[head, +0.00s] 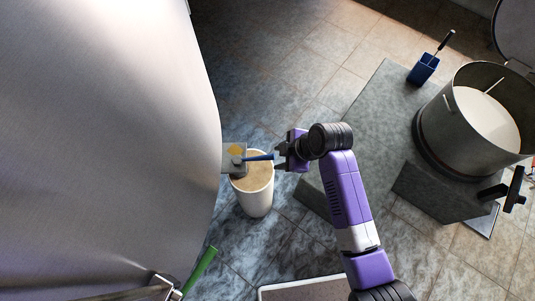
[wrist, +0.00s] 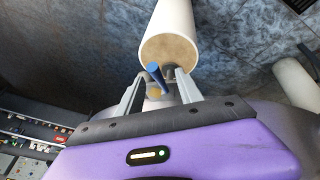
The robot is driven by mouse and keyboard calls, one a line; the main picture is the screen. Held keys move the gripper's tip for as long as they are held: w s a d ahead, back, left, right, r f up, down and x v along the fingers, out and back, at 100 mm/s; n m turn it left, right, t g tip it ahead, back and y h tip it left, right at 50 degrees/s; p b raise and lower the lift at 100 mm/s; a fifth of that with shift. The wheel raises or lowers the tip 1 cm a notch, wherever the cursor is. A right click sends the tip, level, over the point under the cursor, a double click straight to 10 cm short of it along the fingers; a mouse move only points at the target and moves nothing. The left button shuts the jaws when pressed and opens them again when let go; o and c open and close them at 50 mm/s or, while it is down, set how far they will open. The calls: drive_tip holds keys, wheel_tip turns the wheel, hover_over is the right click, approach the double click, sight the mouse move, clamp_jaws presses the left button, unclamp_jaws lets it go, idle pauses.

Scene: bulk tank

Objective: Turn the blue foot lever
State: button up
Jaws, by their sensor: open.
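The blue foot lever (head: 259,157) sticks out to the right from a grey mount (head: 235,166) with a yellow mark on the big steel tank's side. My gripper (head: 279,156) is at the lever's free end, coming from the right. In the wrist view the lever (wrist: 154,76) shows between the two fingers of my open gripper (wrist: 160,80), nearer the left one. I cannot tell whether a finger touches it. The lever's inner end is partly unclear against the mount.
The steel tank (head: 110,110) fills the left. A cream bucket (head: 255,198) stands below the lever. A green-handled part (head: 201,271) is at lower left. A large pot (head: 468,115) and a blue holder (head: 423,69) stand at right. Tiled floor is free at the upper middle.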

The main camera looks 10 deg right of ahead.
sight(267, 157)
drive_tip(key=shift+n+g, duration=0.4)
drive_tip(key=shift+n, duration=0.2)
drive_tip(key=w+a+f, duration=0.2)
drive_tip(key=f, duration=0.1)
drive_tip(key=w+a+f, duration=0.1)
drive_tip(key=f, duration=0.1)
drive_tip(key=shift+a+f, duration=0.25)
drive_tip(key=shift+a, duration=0.15)
drive_tip(key=shift+c, duration=0.2)
clamp_jaws()
idle(0.7)
